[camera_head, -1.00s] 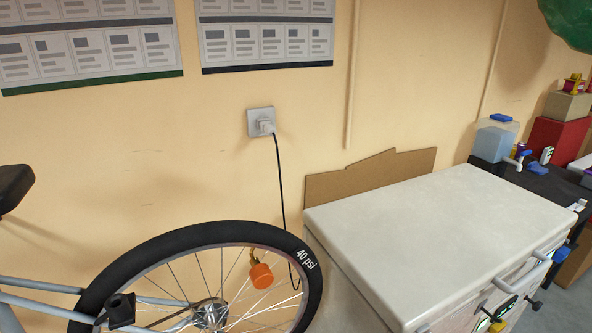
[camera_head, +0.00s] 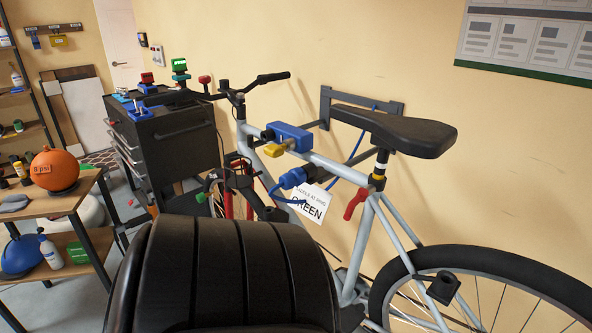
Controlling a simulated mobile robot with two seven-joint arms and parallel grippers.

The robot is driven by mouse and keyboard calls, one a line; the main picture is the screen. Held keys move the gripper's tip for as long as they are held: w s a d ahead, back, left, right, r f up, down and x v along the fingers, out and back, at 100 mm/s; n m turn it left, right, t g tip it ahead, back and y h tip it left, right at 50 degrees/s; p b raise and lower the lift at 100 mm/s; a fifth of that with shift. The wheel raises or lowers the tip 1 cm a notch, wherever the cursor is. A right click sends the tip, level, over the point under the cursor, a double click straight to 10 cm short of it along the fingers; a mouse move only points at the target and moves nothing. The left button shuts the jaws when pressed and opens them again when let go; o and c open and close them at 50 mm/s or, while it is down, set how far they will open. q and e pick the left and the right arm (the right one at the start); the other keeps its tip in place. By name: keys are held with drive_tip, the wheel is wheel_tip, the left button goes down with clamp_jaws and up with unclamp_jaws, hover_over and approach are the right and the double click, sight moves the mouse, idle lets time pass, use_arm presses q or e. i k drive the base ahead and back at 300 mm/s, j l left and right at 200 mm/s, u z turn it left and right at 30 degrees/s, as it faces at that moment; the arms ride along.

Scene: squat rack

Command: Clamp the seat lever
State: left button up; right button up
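The seat lever (camera_head: 356,203) is red and hangs from the seat clamp below the saddle, pointing down and left, apart from the frame tube at its lower end. The black saddle (camera_head: 400,132) sits on the seat post (camera_head: 381,162), which shows a yellow band (camera_head: 378,181) just above the clamp. The grey bicycle frame (camera_head: 335,165) is held by a blue clamp (camera_head: 290,136) with a yellow handle. I cannot make out either gripper in this view.
A white sign (camera_head: 312,204) reading GREEN is behind the frame. A black tool cabinet (camera_head: 160,135) stands at the left, with a wooden shelf (camera_head: 60,205) further left. A large black ribbed form (camera_head: 225,265) fills the lower middle and hides the floor there.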

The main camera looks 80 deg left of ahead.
sight(361, 194)
drive_tip(key=u, duration=2.1)
